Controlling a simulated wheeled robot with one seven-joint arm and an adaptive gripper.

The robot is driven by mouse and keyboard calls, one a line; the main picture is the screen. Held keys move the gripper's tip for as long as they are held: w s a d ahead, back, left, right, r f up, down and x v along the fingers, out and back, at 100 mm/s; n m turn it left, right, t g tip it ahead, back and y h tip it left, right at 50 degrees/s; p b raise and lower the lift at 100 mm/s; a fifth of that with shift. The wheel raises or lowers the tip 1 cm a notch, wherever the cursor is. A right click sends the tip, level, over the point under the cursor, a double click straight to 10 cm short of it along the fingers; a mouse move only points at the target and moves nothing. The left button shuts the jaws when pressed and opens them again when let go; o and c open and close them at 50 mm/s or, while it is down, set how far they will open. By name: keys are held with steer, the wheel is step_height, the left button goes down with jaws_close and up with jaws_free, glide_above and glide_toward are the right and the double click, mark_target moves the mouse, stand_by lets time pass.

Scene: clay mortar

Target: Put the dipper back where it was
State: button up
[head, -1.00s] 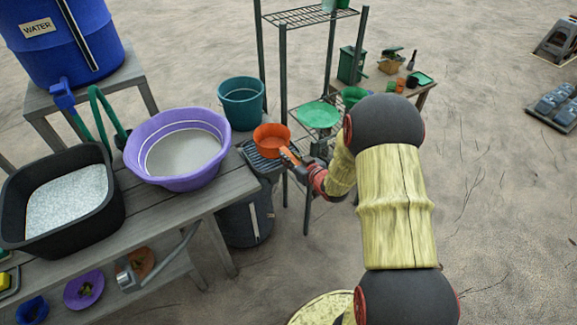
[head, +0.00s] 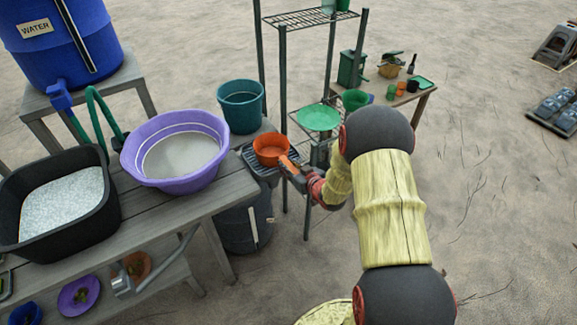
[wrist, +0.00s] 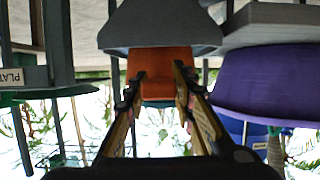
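The orange dipper (head: 271,149) is at the right end of the wooden bench, at a dark slatted rack (head: 258,163). It is upright, with its handle pointing toward my gripper. My gripper (head: 287,164) is shut on the handle, coming from the right. In the wrist view, the orange of the dipper (wrist: 160,62) fills the gap between my fingertips (wrist: 161,84). The dipper's underside is at or just above the rack; I cannot tell if it touches.
A purple basin (head: 210,178) and a black tub (head: 25,238) stand on the bench (head: 150,222). A teal bucket (head: 241,112) is behind the dipper. A metal shelf (head: 284,100) with a green plate (head: 318,117) stands close behind my gripper. Open ground lies to the right.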

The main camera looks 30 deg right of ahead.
steer(key=shift+o, duration=1.4)
steer(key=shift+r, duration=0.1)
steer(key=shift+s+r, duration=0.1)
steer(key=shift+r, duration=0.05)
steer(key=p+v, duration=0.4)
steer(key=v, duration=0.7)
step_height(320, 180, up, 10)
steer(key=w+g+h, duration=0.2)
steer(key=s+a+r+g+h, duration=0.1)
steer(key=s+a+r+g, duration=0.3)
steer(key=r, duration=0.6)
steer(key=s+a+r+g+y, duration=0.1)
steer(key=s+a+r, duration=0.2)
steer(key=s+a, duration=0.5)
steer(key=s+a+r+g+y, duration=0.1)
steer(key=s+a+r, duration=0.3)
steer(key=s, duration=1)
steer(key=a, duration=0.3)
steer(key=shift+a+y, duration=0.4)
